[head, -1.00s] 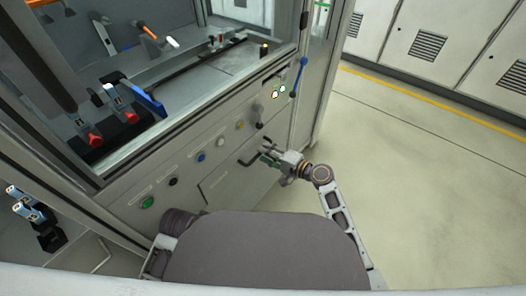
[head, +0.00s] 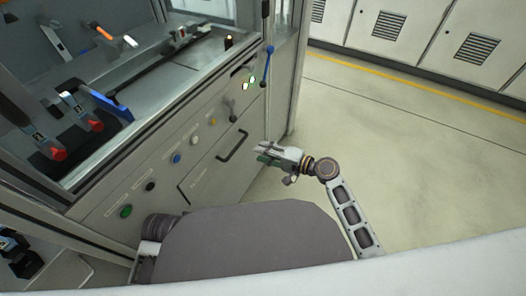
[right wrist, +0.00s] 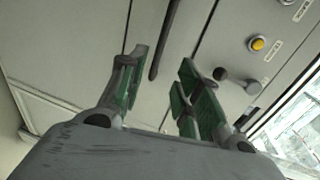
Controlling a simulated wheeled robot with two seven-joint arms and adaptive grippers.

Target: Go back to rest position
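My right gripper (head: 264,153) is in front of the grey machine panel (head: 160,200), to the right of the black drawer handle (head: 232,145) and apart from it in the head view. In the right wrist view its two green-padded fingers (right wrist: 160,88) are spread, with nothing between them. The panel lies beyond them, with a dark bar-shaped handle (right wrist: 166,40) showing between the fingers. My left gripper is not in view.
The panel carries green (head: 126,211), blue (head: 177,158) and yellow (head: 195,136) buttons and a blue-handled lever (head: 268,64). Grey cabinets (head: 400,30) line the back behind a yellow floor line. Open floor (head: 400,150) lies to the right.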

